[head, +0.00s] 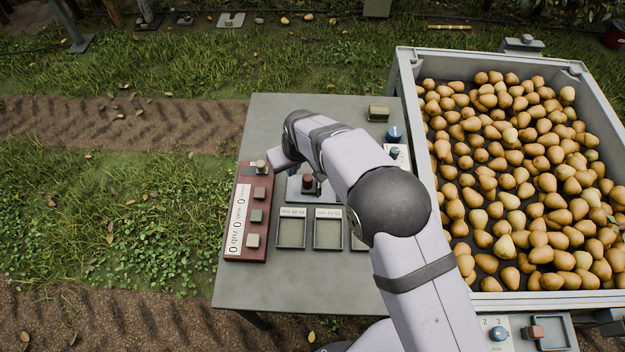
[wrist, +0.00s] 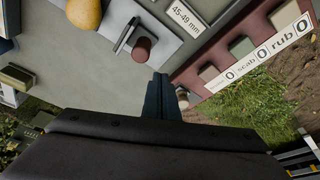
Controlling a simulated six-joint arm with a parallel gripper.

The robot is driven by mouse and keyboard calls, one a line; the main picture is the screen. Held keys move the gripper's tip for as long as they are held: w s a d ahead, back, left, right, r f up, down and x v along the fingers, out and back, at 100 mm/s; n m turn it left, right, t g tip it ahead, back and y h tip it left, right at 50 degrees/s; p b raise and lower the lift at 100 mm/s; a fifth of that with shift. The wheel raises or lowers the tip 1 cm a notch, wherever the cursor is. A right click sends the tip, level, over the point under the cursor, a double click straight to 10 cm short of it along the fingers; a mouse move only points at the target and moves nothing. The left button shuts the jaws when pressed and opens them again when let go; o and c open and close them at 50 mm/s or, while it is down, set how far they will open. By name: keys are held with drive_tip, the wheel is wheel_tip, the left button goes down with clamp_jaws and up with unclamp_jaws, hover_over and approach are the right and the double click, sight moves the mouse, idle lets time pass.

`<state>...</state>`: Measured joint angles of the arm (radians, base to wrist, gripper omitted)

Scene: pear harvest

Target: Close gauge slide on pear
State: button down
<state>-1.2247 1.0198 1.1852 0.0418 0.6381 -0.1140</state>
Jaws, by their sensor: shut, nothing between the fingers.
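The pear (wrist: 84,12) is partly in the wrist view, at the top left edge on the pale gauge plate (wrist: 168,38); in the head view my arm hides it. The gauge slide has a dark red knob (wrist: 141,47) beside a thin upright jaw (wrist: 125,36). There is a visible gap between that jaw and the pear. The knob also shows in the head view (head: 308,180). My gripper (wrist: 161,80) is shut and empty, its fingertips apart from the knob and nearer the maroon counter panel.
The maroon counter panel (head: 249,215) has several square buttons and a round-topped knob (head: 261,166), which shows close beside my fingers in the wrist view (wrist: 182,97). Framed trays (head: 291,246) lie in front of the gauge. A crate (head: 408,120) full of pears stands right of the table.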

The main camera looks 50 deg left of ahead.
sight(308, 178)
drive_tip(key=shift+f, duration=0.15)
drive_tip(key=shift+f+b, duration=1.65)
drive_tip(key=shift+f, duration=0.55)
drive_tip(key=shift+w+d, duration=1.8)
idle(1.7)
drive_tip(key=shift+s+a, duration=0.3)
drive_tip(key=shift+a, duration=0.05)
idle(0.5)
drive_tip(key=shift+r+p, duration=2.7)
drive_tip(key=shift+r, duration=1.35)
